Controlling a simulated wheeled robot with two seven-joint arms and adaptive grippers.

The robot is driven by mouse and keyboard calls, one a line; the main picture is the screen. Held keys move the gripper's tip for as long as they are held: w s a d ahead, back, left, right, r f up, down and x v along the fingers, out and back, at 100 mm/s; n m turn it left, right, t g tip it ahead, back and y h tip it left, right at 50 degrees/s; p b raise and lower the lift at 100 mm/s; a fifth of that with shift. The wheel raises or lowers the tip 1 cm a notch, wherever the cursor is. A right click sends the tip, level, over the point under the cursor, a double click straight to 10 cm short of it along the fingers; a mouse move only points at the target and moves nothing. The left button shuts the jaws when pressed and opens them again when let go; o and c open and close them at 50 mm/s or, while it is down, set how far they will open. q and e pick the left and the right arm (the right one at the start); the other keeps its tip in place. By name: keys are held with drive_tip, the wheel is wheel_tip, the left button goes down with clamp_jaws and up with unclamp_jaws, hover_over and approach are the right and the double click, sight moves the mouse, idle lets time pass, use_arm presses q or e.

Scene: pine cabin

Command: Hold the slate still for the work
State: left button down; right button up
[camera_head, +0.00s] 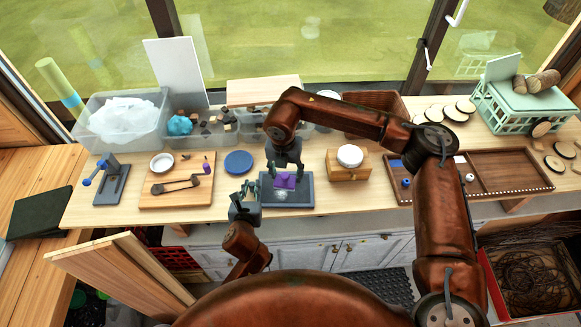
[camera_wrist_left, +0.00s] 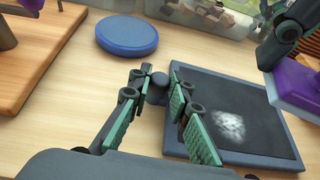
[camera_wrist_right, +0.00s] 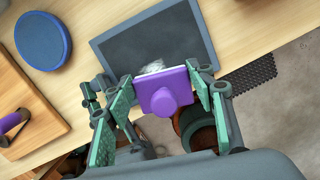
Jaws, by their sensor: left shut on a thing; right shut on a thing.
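The slate (camera_head: 303,196) is a dark panel in a blue-grey frame, lying flat near the bench's front edge. A white chalk smudge (camera_wrist_left: 228,124) marks its surface. My left gripper (camera_head: 247,190) is at the slate's left edge, its fingers closed around a round grey knob (camera_wrist_left: 157,88) there. My right gripper (camera_head: 286,172) is shut on a purple eraser (camera_wrist_right: 165,92) with a greyish underside. It holds the eraser over the slate; whether the eraser touches the surface is unclear. The smudge is partly hidden behind the eraser in the right wrist view.
A blue disc (camera_head: 238,162) lies just behind left of the slate. A wooden board (camera_head: 180,198) with tools is farther left. A small wooden box (camera_head: 348,173) with a white round top stands to the right. Clear bins (camera_head: 125,122) line the back.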

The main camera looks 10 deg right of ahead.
hover_over(287, 192)
drive_tip(key=shift+f, duration=2.95)
wheel_tip(287, 192, down, 2)
drive_tip(key=shift+d, duration=0.15)
drive_tip(key=shift+s+d, duration=0.25)
drive_tip(key=shift+d, duration=0.95)
drive_tip(key=shift+c, duration=0.6)
drive_tip(key=shift+w+a, duration=0.2)
drive_tip(key=shift+a, duration=1)
drive_tip(key=shift+a+r, duration=0.15)
drive_tip(key=shift+a, duration=0.05)
drive_tip(key=shift+r, duration=4.05)
drive_tip(key=shift+f, duration=0.1)
drive_tip(key=shift+f, duration=0.2)
